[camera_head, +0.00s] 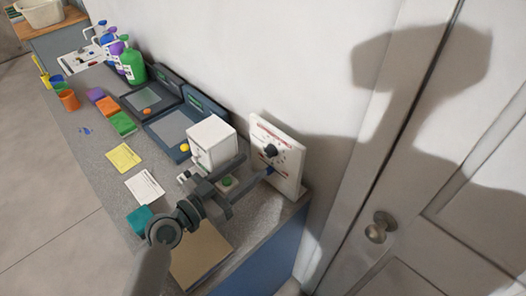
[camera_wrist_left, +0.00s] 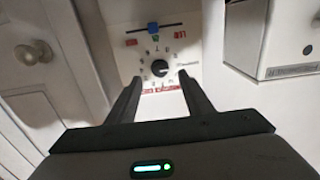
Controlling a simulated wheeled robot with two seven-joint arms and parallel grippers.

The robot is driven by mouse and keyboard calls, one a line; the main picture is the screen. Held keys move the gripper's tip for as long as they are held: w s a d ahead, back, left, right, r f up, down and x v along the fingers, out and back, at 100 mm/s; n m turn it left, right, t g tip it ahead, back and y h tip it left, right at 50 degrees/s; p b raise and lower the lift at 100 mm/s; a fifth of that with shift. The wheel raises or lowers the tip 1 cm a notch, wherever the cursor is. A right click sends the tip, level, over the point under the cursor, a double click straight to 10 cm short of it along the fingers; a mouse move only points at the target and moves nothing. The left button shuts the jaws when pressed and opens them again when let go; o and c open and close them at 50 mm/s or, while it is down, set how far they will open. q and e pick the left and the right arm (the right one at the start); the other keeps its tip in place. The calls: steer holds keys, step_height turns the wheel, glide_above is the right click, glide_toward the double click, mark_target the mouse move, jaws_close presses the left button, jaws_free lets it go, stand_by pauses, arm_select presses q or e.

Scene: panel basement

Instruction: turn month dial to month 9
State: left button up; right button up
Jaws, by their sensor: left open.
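A white panel (camera_head: 291,172) with a black round dial (camera_head: 270,150) stands upright at the right end of the counter. Small marks ring the dial. In the left wrist view the dial (camera_wrist_left: 160,68) appears upside down, with a blue slider (camera_wrist_left: 153,28) beyond it. My left gripper (camera_head: 254,166) is open and points at the panel from the front. In the left wrist view the dial shows between the tips of my left gripper (camera_wrist_left: 160,77). I see no contact, and the remaining gap is hard to judge. The dial's exact setting is too small to read.
A white box (camera_head: 212,138) stands left of the panel, close to my left arm. Dark trays, bottles, sponges and notes cover the counter further back. A door with a round knob (camera_head: 377,228) is at right.

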mark_target(267, 155)
arm_select(q)
steer(key=shift+p+x, duration=0.85)
steer(key=shift+x, duration=2.2)
steer(key=shift+f, duration=0.1)
steer(key=shift+c, duration=0.6)
steer(key=c, duration=0.9)
